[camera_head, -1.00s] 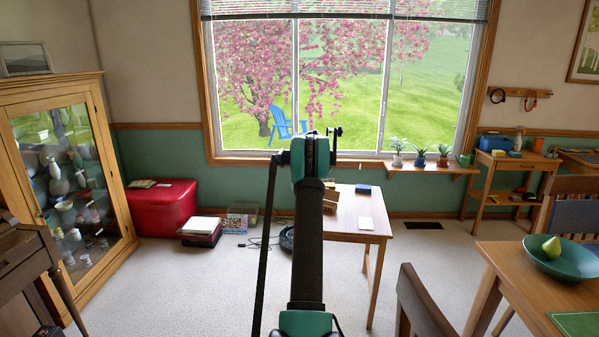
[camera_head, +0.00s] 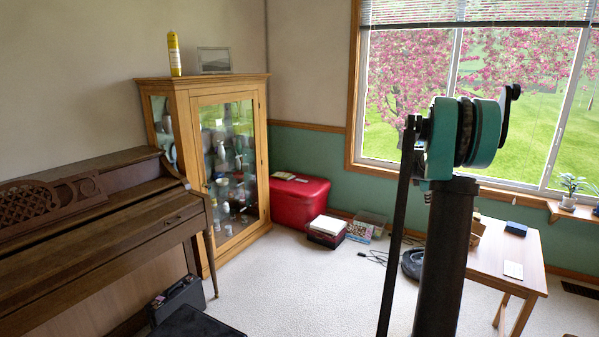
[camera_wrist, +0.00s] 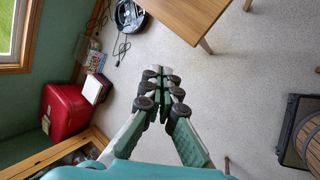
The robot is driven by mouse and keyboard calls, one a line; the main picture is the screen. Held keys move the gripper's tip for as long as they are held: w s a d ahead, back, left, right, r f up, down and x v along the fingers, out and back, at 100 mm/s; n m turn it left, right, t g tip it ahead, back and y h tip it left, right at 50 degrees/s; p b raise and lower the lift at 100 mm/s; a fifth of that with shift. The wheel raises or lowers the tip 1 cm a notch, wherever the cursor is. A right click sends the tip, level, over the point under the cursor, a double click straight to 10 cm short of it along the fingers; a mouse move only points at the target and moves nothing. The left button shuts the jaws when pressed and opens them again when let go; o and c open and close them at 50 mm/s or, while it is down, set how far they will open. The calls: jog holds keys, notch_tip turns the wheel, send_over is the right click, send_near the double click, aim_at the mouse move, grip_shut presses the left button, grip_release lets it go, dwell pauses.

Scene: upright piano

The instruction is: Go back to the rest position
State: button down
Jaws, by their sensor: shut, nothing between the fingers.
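My gripper (camera_wrist: 160,92) shows in the wrist view, with its two fingers brought together and nothing between them. It hangs over bare carpet, apart from any object. In the head view my raised arm stands in front of the window at the right, and the gripper itself is not visible there.
An upright piano (camera_head: 100,235) stands at the left, with a dark case (camera_head: 177,298) on the floor beside it. A glass cabinet (camera_head: 264,170) and a red chest (camera_head: 300,203) line the far corner. A small wooden table (camera_head: 490,262) is at the right. Carpet (camera_head: 300,285) between is clear.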

jog(key=s+a+f+m+y, duration=0.3)
jog(key=s+a+m, duration=0.5)
jog(key=s+a, duration=1.15)
jog(key=s+a+f+m, duration=0.3)
jog(key=s+a+f, duration=0.2)
jog(key=s, duration=0.6)
jog(key=s+a+f+m+y, duration=0.1)
jog(key=s+a+f+m, duration=0.3)
jog(key=s, duration=0.8)
jog(key=a+f, duration=0.1)
jog(key=a, duration=0.1)
jog(key=shift+a+f, duration=0.15)
jog(key=shift+a, duration=0.15)
jog(key=shift+w, duration=0.15)
